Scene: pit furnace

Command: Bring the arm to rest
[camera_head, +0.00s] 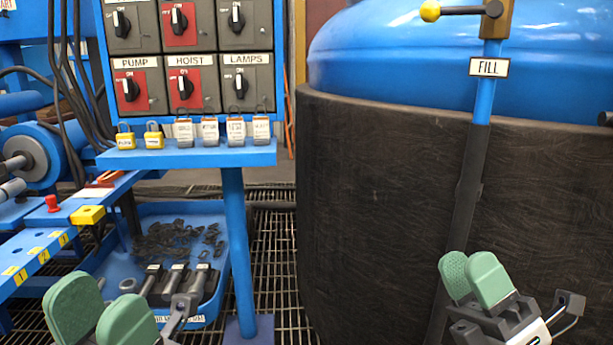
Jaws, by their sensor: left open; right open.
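My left gripper (100,318) shows at the bottom left with two green finger pads. It is open and nothing shows between the pads. My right gripper (472,278) shows at the lower right, in front of the dark lower wall of the furnace. It is open, its green pads overlap in this view, and I see nothing held. Both grippers are apart from the panel and its shelf. Most of my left arm is out of the picture.
A switch panel (189,51) stands above a blue shelf (190,158) with padlocks and tags. A blue tray (217,207) holds chain and dark tools. The furnace (390,200) with a FILL pipe (486,95) fills the right. Floor grating (285,270) shows between.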

